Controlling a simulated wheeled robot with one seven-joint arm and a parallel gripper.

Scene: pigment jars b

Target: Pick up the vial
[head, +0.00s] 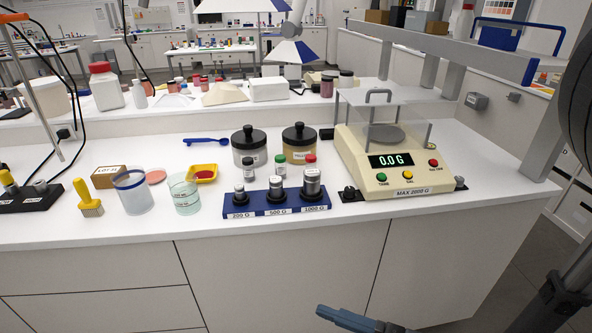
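Three small capped vials stand in a row on the white bench, just behind the blue weight rack. One has a black cap (248,172), one a green cap (280,168) and one a red cap (310,164). The weights in front partly hide their lower parts. I cannot tell which of them is the vial meant. My gripper (348,319) shows as a blue-grey piece at the bottom edge, in front of the bench drawers and well apart from the vials. It is cut off by the frame, so its opening and fingertips are unclear. Nothing is seen held in it.
The blue weight rack (238,213) holds three metal weights. Two larger black-lidded jars (300,143) stand behind the vials. A balance (408,187) reading 0.0 G stands right. The bench front strip is clear.

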